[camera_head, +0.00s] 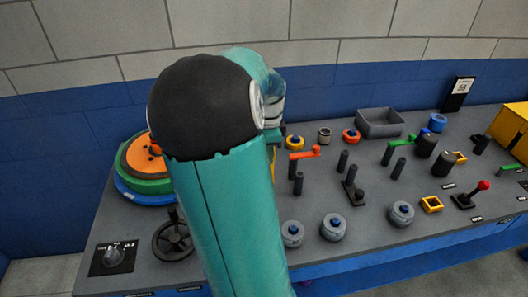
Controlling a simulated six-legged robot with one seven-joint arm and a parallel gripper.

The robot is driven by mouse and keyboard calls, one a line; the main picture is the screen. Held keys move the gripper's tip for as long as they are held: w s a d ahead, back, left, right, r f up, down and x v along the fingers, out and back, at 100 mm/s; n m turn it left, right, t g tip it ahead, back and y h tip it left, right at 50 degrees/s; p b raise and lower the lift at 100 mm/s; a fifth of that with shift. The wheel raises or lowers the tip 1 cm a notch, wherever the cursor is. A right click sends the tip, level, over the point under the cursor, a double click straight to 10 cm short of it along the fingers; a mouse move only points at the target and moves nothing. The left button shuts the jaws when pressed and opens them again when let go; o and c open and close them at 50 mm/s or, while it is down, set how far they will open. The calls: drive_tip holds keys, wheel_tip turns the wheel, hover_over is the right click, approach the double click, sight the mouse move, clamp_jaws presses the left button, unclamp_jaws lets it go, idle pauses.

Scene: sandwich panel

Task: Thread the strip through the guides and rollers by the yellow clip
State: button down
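My teal arm with a dark joint cap fills the left middle of the head view and hides what is behind it. My gripper does not show. A thin yellow edge shows just right of the arm; I cannot tell whether it is the yellow clip. No strip can be made out. Dark upright rollers (342,162) stand on the grey panel (370,264). A red-orange crank (304,154) and a green crank (400,143) sit among them. A yellow square frame (432,204) lies to the right; I cannot tell whether it is a guide.
Stacked orange, green and blue discs (142,178) stand at left, partly behind my arm. A black handwheel (172,238), grey knobs (333,227), a red-tipped lever (471,195), a grey bin (380,122) and a yellow box (510,122) also occupy the panel.

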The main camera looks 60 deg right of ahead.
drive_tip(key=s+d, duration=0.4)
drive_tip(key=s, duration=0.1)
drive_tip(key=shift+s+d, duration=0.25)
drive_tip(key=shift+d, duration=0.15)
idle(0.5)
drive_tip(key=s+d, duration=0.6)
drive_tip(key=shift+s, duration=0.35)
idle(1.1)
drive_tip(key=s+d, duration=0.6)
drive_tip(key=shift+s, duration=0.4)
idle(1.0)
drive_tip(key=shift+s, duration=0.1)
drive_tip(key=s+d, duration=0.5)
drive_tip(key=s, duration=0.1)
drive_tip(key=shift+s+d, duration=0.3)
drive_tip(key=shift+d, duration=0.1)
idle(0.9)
